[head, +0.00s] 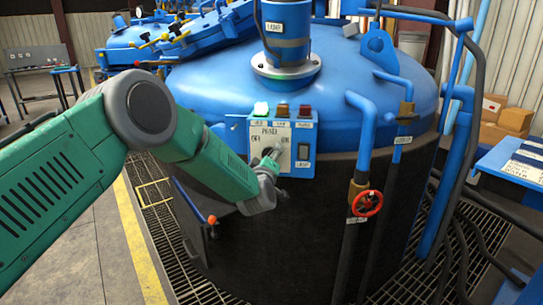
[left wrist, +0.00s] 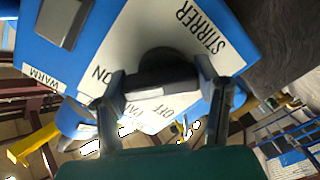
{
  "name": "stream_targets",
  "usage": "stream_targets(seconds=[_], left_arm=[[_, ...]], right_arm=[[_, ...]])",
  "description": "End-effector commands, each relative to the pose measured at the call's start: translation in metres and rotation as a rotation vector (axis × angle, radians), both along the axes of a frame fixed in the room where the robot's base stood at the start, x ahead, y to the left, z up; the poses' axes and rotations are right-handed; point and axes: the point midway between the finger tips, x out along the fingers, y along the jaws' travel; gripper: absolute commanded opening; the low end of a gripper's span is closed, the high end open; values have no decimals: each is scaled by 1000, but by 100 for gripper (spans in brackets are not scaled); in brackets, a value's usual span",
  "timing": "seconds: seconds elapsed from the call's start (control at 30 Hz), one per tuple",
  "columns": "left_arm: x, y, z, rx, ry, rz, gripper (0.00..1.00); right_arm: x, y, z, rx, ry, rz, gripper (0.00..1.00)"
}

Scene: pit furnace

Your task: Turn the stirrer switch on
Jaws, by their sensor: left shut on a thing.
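The stirrer switch is a round black knob (left wrist: 165,62) on the white plate of a blue control box (head: 305,148). In the left wrist view the plate reads STIRRER, ON and OFF around the knob. My left gripper (left wrist: 163,84) is shut on the knob, one finger on each side. In the head view my left gripper (head: 273,158) reaches the box from the left and hides most of the knob. I cannot tell which mark the knob points to. My right gripper is not in view.
The box is on a large blue-topped furnace (head: 340,72). A red valve wheel (head: 367,203) and blue pipes (head: 363,125) are at its right. A lever with an orange knob (head: 212,219) is below my left arm.

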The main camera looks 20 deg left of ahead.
Motion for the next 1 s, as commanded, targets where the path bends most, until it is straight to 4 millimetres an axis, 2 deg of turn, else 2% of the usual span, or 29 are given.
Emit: stream_targets(seconds=[0.37, 0.87, 0.9, 0.93, 1.0], left_arm=[[0, 5, -2, 137, 25, 8, 28], [0, 5, 0, 153, 22, 9, 28], [0, 5, 0, 154, 21, 8, 67], [0, 4, 0, 153, 21, 8, 78], [0, 3, 0, 153, 21, 7, 78]], right_arm=[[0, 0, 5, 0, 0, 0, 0], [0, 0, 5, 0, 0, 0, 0], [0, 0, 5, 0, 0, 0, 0], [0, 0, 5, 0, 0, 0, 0], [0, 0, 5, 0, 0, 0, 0]])
